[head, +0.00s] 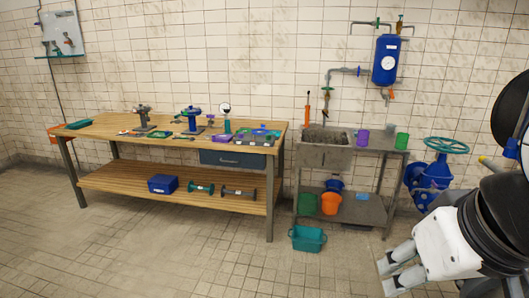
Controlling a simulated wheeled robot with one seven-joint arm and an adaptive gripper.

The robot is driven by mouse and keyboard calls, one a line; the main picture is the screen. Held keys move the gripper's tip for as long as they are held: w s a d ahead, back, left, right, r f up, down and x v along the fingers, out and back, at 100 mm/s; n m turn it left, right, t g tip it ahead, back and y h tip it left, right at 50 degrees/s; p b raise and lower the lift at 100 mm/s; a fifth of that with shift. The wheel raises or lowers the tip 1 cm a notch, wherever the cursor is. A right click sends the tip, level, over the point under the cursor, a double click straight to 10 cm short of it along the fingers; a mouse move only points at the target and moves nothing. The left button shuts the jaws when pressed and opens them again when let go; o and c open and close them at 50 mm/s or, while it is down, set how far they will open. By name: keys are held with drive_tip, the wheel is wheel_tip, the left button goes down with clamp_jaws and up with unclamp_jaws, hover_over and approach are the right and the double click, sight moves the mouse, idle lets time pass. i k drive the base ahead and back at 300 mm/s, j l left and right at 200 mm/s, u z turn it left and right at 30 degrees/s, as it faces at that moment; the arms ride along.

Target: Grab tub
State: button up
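A teal tub (307,239) with a rim stands upright on the tiled floor, in front of the sink stand's left side. Its inside looks empty from here. My gripper (386,277) is at the lower right of the head view, to the right of the tub and well apart from it. Its two grey fingers are spread with a gap between them, and nothing shows in it.
A wooden workbench (110,129) with tools stands at the left. The sink stand (375,212) holds buckets on its lower shelf, including an orange bucket (330,203). A blue valve (435,175) stands at the right. The floor in front is clear.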

sight(309, 239)
drive_tip(key=i, duration=1)
drive_tip(key=i+l, duration=0.2)
drive_tip(key=i, duration=0.35)
drive_tip(key=i+l, duration=0.2)
drive_tip(key=i, duration=0.3)
drive_tip(key=i+l+u, duration=0.1)
drive_tip(key=i, duration=0.45)
drive_tip(key=i+l, duration=0.35)
drive_tip(key=i, duration=0.15)
